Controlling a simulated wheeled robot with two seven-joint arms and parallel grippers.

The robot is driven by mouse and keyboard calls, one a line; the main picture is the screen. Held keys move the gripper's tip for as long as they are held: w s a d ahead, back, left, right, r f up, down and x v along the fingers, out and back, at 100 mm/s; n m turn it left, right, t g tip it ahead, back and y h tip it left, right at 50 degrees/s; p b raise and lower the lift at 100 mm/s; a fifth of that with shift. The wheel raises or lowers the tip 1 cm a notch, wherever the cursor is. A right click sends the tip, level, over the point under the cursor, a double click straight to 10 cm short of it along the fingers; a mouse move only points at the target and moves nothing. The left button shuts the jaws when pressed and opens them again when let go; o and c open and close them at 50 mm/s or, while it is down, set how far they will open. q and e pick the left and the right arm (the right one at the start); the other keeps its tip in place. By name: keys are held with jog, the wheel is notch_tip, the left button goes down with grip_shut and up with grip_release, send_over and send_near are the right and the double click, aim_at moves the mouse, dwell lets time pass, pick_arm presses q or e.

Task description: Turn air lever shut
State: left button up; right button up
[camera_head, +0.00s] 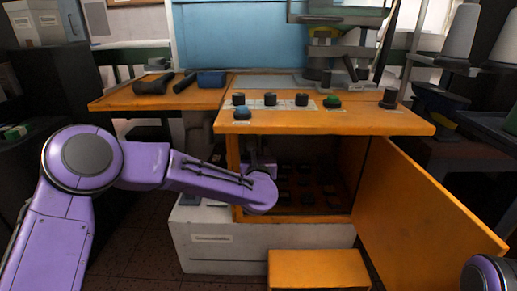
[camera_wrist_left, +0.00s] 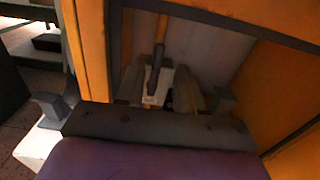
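My left arm reaches into the open orange cabinet (camera_head: 232,160) under the bench. My left gripper (camera_head: 262,166) is at the cabinet's left side, small and dark in the head view. In the left wrist view, a slim bar with a yellow upper part and dark lower part (camera_wrist_left: 156,68), which looks like the air lever, stands in front of the gripper (camera_wrist_left: 160,92). The two fingers are apart, with the bar's lower end between or just beyond them. Contact cannot be told. My right gripper is out of view; only part of my right arm shows at the lower right.
The orange cabinet door (camera_head: 425,205) stands open to the right. The cabinet's left post (camera_wrist_left: 88,50) is close beside my left gripper. Several knobs sit on the orange bench top (camera_head: 350,122). A white box (camera_head: 262,247) and orange step (camera_head: 318,270) stand below.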

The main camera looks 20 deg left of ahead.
aim_at(258, 141)
pick_arm(q)
jog(key=x, duration=0.8)
jog(key=shift+f+b, duration=0.15)
jog(key=shift+b, duration=0.25)
jog(key=shift+a, duration=0.1)
grip_shut()
